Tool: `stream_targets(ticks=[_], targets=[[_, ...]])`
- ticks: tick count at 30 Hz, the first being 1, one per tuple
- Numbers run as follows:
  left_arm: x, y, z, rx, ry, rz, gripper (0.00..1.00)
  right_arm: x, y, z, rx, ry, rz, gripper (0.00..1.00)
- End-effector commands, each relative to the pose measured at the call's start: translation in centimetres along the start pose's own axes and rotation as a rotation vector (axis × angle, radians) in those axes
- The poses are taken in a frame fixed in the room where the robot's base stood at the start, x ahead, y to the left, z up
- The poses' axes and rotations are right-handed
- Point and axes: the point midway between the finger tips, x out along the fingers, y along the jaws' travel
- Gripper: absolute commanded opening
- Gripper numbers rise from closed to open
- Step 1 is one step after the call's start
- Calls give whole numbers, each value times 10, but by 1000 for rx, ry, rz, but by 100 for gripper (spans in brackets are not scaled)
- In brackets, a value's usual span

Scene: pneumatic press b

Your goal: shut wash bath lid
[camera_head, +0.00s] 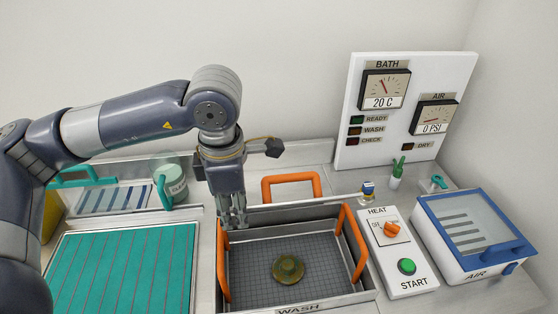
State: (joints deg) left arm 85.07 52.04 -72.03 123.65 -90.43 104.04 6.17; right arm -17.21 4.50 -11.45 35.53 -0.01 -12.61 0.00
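The wash bath (350,298) is a metal basin marked WASH at the bottom centre, and it is uncovered. Inside it sits a basket with a dark mesh floor (330,262) and upright orange handles (352,243) at its left and right sides. A round brown-green part (288,270) lies on the mesh. Behind the bath, an orange handle (291,177) stands on what looks like the raised lid; its panel is hard to make out. My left gripper (234,222) points down over the bath's back left corner, near the left basket handle. Its finger gap is unclear. My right gripper is out of view.
A HEAT and START panel (405,285) and a blue-framed AIR box (470,265) stand at right. A gauge board (400,140) rises behind them, with a small cactus (396,180) in front.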

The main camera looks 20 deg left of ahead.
Motion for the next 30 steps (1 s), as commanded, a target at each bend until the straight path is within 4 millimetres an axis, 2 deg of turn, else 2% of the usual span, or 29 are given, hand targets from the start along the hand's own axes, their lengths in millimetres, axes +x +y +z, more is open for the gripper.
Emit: stream_targets(ticks=[1,21,30], targets=[[-8,-2,0,3,-1,2,33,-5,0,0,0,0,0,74],[-69,-25,0,2,-1,3,33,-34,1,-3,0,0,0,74],[-73,-27,0,0,0,1,33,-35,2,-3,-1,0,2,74]])
